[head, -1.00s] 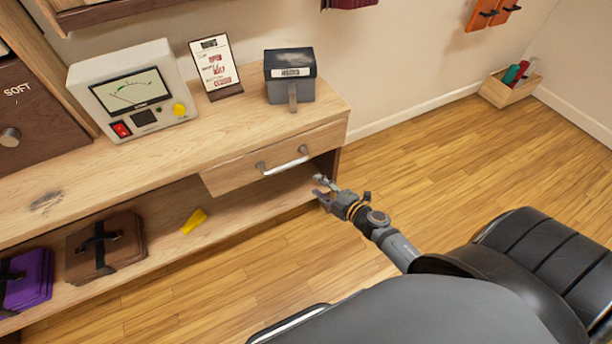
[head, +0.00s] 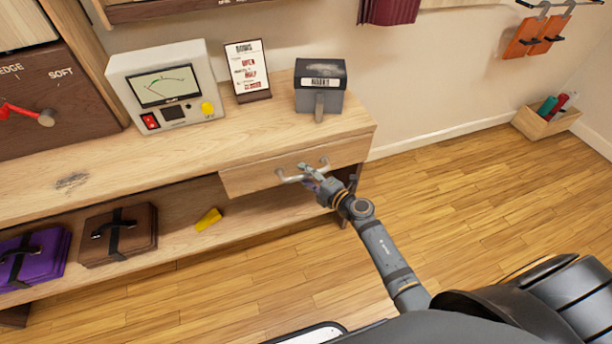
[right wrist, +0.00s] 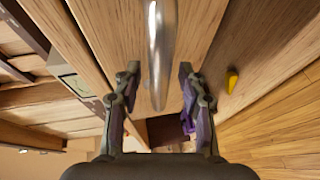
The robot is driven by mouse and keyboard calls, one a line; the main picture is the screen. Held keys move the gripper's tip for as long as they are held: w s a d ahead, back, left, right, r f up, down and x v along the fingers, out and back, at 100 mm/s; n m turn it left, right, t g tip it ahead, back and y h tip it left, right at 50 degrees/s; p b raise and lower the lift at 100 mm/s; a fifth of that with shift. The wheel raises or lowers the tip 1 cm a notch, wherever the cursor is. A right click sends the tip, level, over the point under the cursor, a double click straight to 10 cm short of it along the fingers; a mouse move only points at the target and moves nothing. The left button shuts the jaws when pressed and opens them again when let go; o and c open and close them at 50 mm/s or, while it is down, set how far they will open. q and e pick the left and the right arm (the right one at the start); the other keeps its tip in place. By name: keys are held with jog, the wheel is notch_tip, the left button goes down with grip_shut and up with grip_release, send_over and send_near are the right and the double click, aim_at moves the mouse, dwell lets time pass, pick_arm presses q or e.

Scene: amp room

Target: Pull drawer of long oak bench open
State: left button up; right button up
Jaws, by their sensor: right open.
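The long oak bench (head: 150,150) runs along the wall in the head view. Its drawer (head: 250,178) is under the right end of the top, and its front sits slightly proud of the bench edge. The drawer has a silvery bar handle (head: 290,179), which also shows large in the right wrist view (right wrist: 161,45). My right gripper (head: 313,173) is at the handle and partly covers it. In the right wrist view my right gripper (right wrist: 158,88) is open, with the handle's bar between its two fingers. I cannot tell whether either finger touches it. My left gripper is not in view.
A meter box (head: 165,90), a sign card (head: 247,72) and a dark grey box (head: 320,88) stand on the bench. A yellow object (head: 208,220) and brown case (head: 118,234) lie on the lower shelf.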

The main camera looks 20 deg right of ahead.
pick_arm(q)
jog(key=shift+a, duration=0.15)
pick_arm(e)
jog(key=shift+w, duration=0.1)
grip_shut()
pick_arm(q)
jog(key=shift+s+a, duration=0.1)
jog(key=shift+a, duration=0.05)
